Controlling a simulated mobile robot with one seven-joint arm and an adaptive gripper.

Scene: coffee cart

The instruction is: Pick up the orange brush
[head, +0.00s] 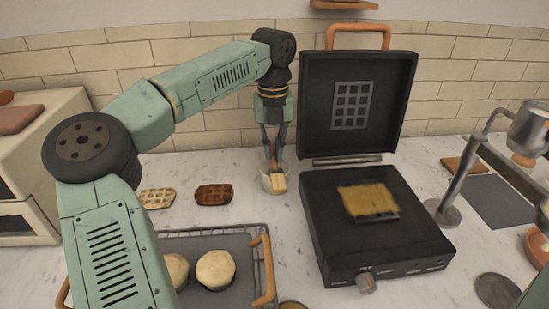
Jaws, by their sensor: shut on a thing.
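The orange brush (274,157) is upright between the fingers of my gripper (275,160), which points straight down and is shut on its handle. The brush's pale yellow bristle end (279,184) points down. It overlaps a small cream cup (266,184) on the counter; I cannot tell whether the bristles are inside the cup or just in front of it.
An open waffle iron (335,240) with yellow batter (368,200) stands close on the right, its lid (388,85) raised. A tray (240,243) with round buns is in front.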

